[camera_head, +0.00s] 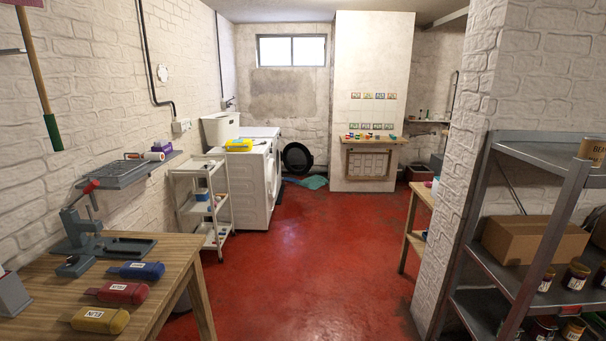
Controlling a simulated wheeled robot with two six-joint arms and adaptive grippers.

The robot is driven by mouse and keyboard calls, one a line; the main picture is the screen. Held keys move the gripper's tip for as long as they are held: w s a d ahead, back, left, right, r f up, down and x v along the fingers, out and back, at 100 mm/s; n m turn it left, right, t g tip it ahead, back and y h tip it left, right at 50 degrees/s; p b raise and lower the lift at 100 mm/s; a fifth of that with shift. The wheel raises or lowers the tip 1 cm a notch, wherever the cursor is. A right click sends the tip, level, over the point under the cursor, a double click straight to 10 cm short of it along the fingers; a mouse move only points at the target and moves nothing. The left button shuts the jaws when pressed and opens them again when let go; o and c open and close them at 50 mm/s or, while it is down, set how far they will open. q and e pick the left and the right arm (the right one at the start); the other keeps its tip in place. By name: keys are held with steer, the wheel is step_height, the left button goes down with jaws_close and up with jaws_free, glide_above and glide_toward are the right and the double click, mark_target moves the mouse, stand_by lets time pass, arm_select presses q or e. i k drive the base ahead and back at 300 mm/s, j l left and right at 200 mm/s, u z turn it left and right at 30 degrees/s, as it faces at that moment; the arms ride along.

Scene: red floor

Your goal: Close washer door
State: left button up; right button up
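Two white front-loading machines stand side by side along the left wall; the nearer washer (247,187) faces right and its front is seen at a steep angle. I cannot tell which machine is a washer or a dryer. The nearer machine's door looks shut, though the angle makes this hard to judge. Neither of my grippers is in view, and both machines are well ahead of me across the floor.
A wooden workbench (165,270) with colored tool cases is near left. A white shelf cart (180,190) stands before the machines. A metal shelf (476,262) and brick pillar are on the right. The red floor (305,265) is open down the middle. A teal cloth (315,182) lies below the door.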

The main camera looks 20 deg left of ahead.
mark_target(297, 159)
steer(key=i+j+u, duration=0.1)
steer(key=i+u, duration=0.15)
steer(key=i, duration=1.1)
steer(key=i+l+u, duration=0.2)
steer(key=i, duration=2.2)
steer(key=i+u, duration=0.15)
steer(key=i, duration=0.95)
steer(key=i+l, duration=0.15)
steer(key=i, duration=0.95)
steer(key=i+u, duration=0.45)
steer(key=i+l+u, duration=0.25)
steer(key=i+u, duration=0.15)
steer(key=i, duration=0.25)
